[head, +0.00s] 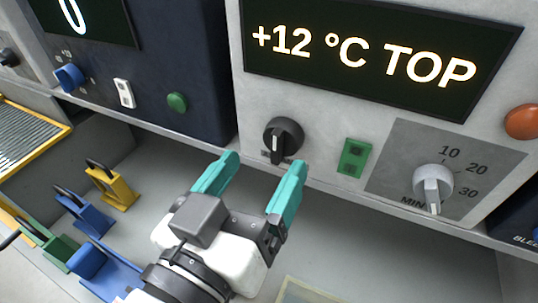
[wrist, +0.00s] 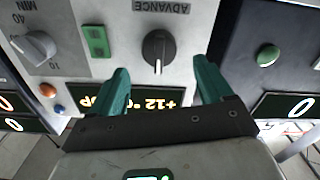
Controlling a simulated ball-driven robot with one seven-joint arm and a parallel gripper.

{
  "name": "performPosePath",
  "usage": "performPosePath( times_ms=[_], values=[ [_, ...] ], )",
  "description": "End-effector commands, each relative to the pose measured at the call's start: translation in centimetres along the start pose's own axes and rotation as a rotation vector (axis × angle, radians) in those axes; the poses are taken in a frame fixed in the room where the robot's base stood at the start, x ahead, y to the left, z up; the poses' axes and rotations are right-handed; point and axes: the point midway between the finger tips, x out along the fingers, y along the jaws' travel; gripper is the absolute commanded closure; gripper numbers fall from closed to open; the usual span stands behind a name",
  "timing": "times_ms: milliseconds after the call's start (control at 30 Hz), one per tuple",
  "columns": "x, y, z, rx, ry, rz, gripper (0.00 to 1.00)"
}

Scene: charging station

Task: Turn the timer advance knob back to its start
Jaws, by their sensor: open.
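The black knob (head: 283,137) sits on the grey panel under the "+12 °C TOP" display. In the wrist view, which shows the panel upside down, the same knob (wrist: 157,46) has the word ADVANCE beside it. A light line shows on its grip; I cannot tell its exact angle. A separate grey knob (head: 433,185) with a minute scale is to the right; it also shows in the wrist view (wrist: 36,46). My gripper (head: 262,164) is open and empty, its teal fingers just short of the black knob. In the wrist view the knob lies between the fingertips (wrist: 161,66), beyond them.
A green rocker switch (head: 354,157) stands between the two knobs, and an orange button (head: 522,121) is at the far right. A dark unit with a green button (head: 177,102) adjoins on the left. Coloured padlocks (head: 111,188) stand below left.

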Motion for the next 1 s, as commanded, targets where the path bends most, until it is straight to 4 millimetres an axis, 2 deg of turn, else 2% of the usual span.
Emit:
performPosePath(
  times_ms=[33, 200, 400, 1000],
  values=[
    [-1.1, -0.1, 0.2, 0.002, 0.001, -0.005, 0.20],
    [-4.1, -0.1, 0.2, 0.001, 0.000, -0.003, 0.20],
    [-6.0, -0.1, 0.1, 0.001, 0.000, -0.002, 0.20],
    [-6.3, 0.0, 0.0, 0.000, 0.000, 0.000, 0.20]
  ],
)
